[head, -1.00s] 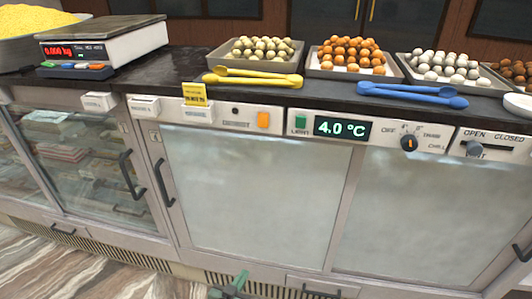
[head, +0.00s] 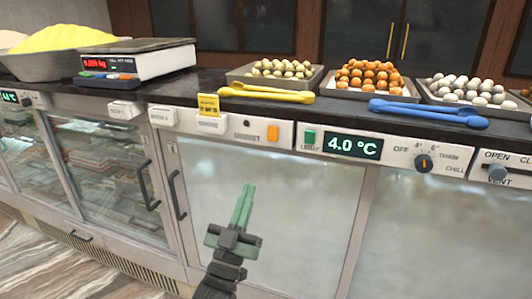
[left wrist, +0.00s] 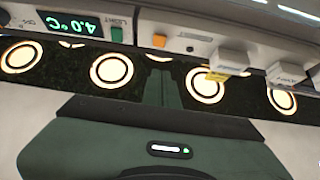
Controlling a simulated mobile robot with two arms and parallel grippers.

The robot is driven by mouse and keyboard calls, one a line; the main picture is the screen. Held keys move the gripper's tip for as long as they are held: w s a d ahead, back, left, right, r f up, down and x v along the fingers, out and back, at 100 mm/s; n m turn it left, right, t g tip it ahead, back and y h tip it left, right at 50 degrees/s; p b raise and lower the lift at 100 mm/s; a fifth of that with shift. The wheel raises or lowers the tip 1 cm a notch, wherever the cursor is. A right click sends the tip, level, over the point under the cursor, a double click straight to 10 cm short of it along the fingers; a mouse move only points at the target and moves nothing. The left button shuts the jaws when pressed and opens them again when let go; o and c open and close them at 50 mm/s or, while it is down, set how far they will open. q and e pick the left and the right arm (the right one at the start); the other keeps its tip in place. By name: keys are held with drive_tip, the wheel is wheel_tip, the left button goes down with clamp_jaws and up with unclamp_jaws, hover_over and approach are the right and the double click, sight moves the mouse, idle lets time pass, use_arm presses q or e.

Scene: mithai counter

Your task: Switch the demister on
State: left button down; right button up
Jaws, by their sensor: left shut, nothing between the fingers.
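In the left wrist view the orange switch (left wrist: 159,40) shows just beyond the fingertips. My left gripper (head: 247,190) has green fingers, shut together and empty, pointing up. In the head view it appears below the switch, in front of the frosted glass door, apart from the panel. Its fingers also show in the left wrist view (left wrist: 160,75). My right gripper is not in view.
Right of the switch are a green light switch (head: 309,138), a 4.0 °C display (head: 353,147) and a dial (head: 424,163). White tags and a yellow card (head: 208,104) are to the left. Yellow tongs (head: 266,93) and blue tongs (head: 428,113) lie above on the counter.

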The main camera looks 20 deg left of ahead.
use_arm(q)
drive_tip(key=p, duration=0.3)
approach(270, 137)
wheel_tip(270, 137, up, 5)
drive_tip(key=w, duration=0.2)
drive_tip(key=w+f, duration=0.1)
drive_tip(key=w, duration=0.1)
drive_tip(key=shift+d+f, duration=0.1)
drive_tip(key=shift+w+f, duration=0.1)
drive_tip(key=shift+w, duration=0.25)
